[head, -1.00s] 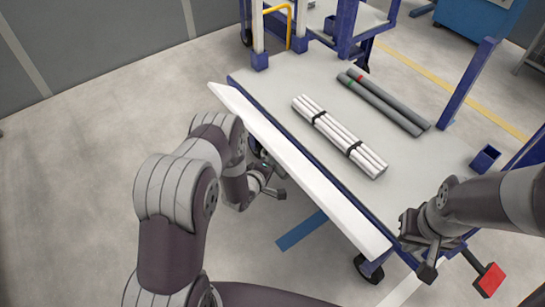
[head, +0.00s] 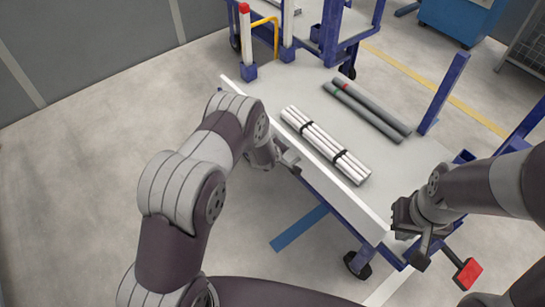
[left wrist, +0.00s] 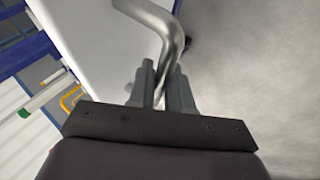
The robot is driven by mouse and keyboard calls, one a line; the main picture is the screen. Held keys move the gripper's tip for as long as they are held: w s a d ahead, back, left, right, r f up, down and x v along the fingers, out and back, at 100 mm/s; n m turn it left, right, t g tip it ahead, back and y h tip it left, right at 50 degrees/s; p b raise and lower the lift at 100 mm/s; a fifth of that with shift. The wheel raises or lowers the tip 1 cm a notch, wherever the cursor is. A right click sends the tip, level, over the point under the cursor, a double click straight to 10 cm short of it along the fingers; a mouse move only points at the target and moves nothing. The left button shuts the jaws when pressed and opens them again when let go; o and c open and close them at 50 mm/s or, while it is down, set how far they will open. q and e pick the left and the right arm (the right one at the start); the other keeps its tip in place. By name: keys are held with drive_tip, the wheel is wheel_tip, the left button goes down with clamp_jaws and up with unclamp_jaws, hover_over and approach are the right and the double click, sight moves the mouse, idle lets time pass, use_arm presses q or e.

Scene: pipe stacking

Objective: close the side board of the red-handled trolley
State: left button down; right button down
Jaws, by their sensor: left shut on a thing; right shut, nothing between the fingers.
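The white side board (head: 345,194) runs along the near-left edge of the trolley's deck and looks close to upright. In the left wrist view, a bent metal handle (left wrist: 172,38) joins the white board (left wrist: 85,40). My left gripper (head: 289,160) is at the board's outer side; its fingers (left wrist: 160,88) are shut on that handle. My right gripper (head: 412,245) is shut and empty at the trolley's near-right corner, close to the board's near end. The red handle (head: 467,274) sticks out just beyond it. I cannot tell whether the right gripper touches the board.
A strapped bundle of white pipes (head: 325,145) and dark grey pipes (head: 368,110) lie on the grey deck (head: 290,88). Blue posts (head: 443,93) stand on its far side. Another blue trolley (head: 348,30) stands behind. The floor (head: 70,170) at left is clear.

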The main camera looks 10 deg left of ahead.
use_arm(q)
drive_tip(key=shift+w+d+r, duration=0.15)
drive_tip(key=shift+w, duration=0.1)
drive_tip(key=shift+w+r, duration=0.1)
idle(0.4)
drive_tip(key=c, duration=1.1)
unclamp_jaws()
drive_tip(key=p+v, duration=0.3)
drive_tip(key=v, duration=0.9)
drive_tip(key=shift+d+r, duration=0.1)
drive_tip(key=shift+r, duration=0.1)
